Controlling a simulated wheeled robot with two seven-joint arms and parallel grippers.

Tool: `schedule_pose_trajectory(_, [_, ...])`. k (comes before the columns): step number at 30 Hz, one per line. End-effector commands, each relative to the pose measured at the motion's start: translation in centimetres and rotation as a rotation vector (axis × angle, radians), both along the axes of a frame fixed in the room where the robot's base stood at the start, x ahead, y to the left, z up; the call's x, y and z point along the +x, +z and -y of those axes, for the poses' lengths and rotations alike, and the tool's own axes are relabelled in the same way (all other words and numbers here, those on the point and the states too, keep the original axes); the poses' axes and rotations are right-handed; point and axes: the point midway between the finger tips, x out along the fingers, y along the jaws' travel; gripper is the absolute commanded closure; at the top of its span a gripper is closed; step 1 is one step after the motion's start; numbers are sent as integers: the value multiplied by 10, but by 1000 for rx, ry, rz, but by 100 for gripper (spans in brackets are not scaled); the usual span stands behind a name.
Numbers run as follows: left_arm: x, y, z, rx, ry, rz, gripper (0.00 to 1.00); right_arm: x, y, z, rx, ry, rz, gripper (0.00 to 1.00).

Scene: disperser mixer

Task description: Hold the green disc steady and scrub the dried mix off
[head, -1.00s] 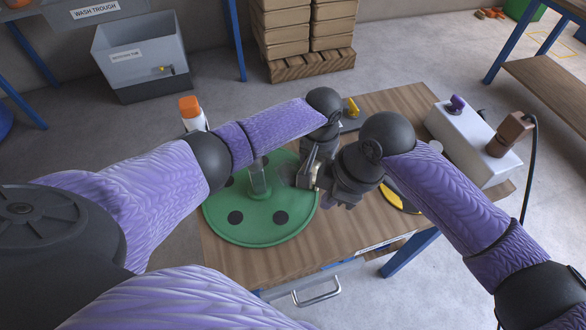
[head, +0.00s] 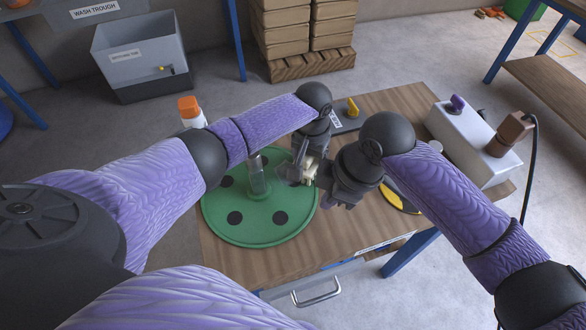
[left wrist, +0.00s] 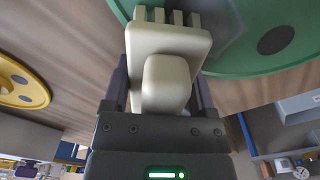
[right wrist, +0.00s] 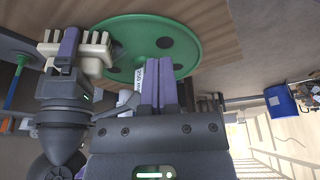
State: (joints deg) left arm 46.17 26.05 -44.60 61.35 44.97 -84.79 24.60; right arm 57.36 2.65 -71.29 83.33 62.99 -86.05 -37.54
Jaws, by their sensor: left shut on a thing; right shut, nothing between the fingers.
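The green disc (head: 262,228) lies on the wooden table top, with dark round spots and a clear-looking upright post (head: 258,180) on it. A greyish smear (left wrist: 226,35) shows on the disc near its rim; I take it to be the dried mix. My left gripper (head: 308,160) is shut on a beige scrub brush (left wrist: 168,72), whose bristles reach the disc's edge; I cannot tell if they touch. The brush also shows in the right wrist view (right wrist: 96,48). My right gripper (right wrist: 161,75) is shut and empty, close to the disc's right side, seemingly not touching it.
A yellow disc (head: 398,196) lies partly hidden under my right arm. A grey plate with a yellow knob (head: 353,107) is at the table's back. A white box (head: 465,140) stands right, and an orange-capped bottle (head: 191,112) stands left.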

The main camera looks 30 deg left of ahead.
Motion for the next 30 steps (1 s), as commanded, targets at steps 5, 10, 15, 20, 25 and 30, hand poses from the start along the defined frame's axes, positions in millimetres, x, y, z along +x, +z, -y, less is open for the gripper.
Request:
schedule_pose_trajectory(5, [-7, -1, -1, 2, 1, -3, 100, 0, 0, 0, 0, 0, 0, 100])
schedule_pose_trajectory(10, [-19, 0, -1, 0, 0, -3, 100, 0, 0, 0, 0, 0, 0, 100])
schedule_pose_trajectory(15, [-27, 2, 0, 1, 1, -2, 100, 0, 0, 0, 0, 0, 0, 100])
schedule_pose_trajectory(20, [-27, 2, 0, 0, 0, -1, 100, 0, 0, 0, 0, 0, 0, 100])
schedule_pose_trajectory(25, [-29, 2, 0, 0, 0, 0, 100, 0, 0, 0, 0, 0, 0, 100])
schedule_pose_trajectory(30, [-40, 0, 0, 0, 0, -1, 100, 0, 0, 0, 0, 0, 0, 100])
